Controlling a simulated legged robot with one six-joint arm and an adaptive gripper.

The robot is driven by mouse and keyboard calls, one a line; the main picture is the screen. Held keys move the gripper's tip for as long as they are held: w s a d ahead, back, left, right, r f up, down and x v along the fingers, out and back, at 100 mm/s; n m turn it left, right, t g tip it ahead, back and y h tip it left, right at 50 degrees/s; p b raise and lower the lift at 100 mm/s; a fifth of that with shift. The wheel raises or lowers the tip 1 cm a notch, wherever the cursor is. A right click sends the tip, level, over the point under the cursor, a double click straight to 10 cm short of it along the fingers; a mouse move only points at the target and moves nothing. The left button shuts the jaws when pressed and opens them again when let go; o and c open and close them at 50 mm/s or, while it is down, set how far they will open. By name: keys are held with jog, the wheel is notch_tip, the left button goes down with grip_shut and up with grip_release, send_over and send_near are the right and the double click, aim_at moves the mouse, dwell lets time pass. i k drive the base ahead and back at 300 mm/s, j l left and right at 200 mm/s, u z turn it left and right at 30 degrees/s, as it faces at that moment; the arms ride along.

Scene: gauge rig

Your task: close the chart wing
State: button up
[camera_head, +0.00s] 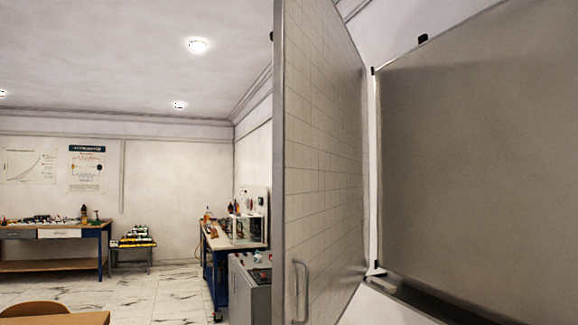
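The chart wing (322,150) is a tall panel with a grid of lines on its face and a grey metal frame edge. It stands swung out from the grey board (480,160) at the right, open at an angle. A vertical bar handle (300,290) is on the wing near its free edge, low in the picture. Dark hinge-like pieces show at the board's left edge, top and bottom. My gripper is not in view.
A grey cabinet (249,290) and a workbench (212,250) stand left of the wing. Another bench (50,265) is at the far wall. A wooden table (60,319) and chair (36,307) are at the lower left. Tiled floor (150,290) lies open between.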

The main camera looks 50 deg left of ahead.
aim_at(320, 187)
jog(key=j+u, duration=0.1)
jog(key=u, duration=1.5)
